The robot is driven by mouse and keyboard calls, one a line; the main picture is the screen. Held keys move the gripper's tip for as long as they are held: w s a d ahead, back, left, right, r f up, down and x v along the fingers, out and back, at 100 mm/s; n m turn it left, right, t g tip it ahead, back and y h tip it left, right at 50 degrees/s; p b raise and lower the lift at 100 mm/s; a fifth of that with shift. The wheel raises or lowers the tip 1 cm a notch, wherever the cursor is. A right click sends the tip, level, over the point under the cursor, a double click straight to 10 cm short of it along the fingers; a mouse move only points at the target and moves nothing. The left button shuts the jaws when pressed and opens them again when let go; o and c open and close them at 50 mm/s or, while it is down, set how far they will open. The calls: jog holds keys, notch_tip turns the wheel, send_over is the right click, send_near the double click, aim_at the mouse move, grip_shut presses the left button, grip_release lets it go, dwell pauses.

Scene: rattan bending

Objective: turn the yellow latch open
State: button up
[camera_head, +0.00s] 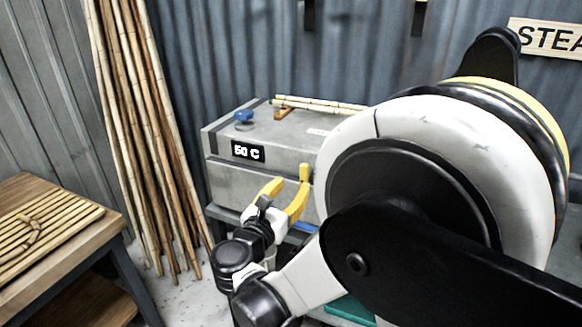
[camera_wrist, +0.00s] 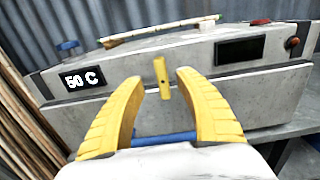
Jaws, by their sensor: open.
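The yellow latch (camera_wrist: 161,77) is a short bar on the front of the grey steam box (camera_wrist: 75,110), near the seam under its lid. It stands nearly upright, tilted slightly. In the wrist view it appears between my two yellow fingertips, with space on both sides. My gripper (camera_head: 288,180) is open and empty in front of the box; in the wrist view its fingers (camera_wrist: 160,79) point at the latch. I cannot tell how far the tips are from the box face.
The box carries a "50 C" display (camera_head: 248,151), a blue knob (camera_head: 244,116) and rattan poles (camera_head: 320,103) on top. A dark panel (camera_wrist: 240,50) and a reddish-brown knob (camera_wrist: 292,43) are at right. Tall poles (camera_head: 140,130) lean left, beside a wooden table (camera_head: 60,190).

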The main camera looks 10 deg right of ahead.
jog(key=b+x, duration=0.1)
jog(key=x, duration=0.7)
jog(key=shift+w+d+b, duration=0.25)
jog(key=shift+b, duration=0.05)
jog(key=shift+c, duration=0.2)
grip_shut()
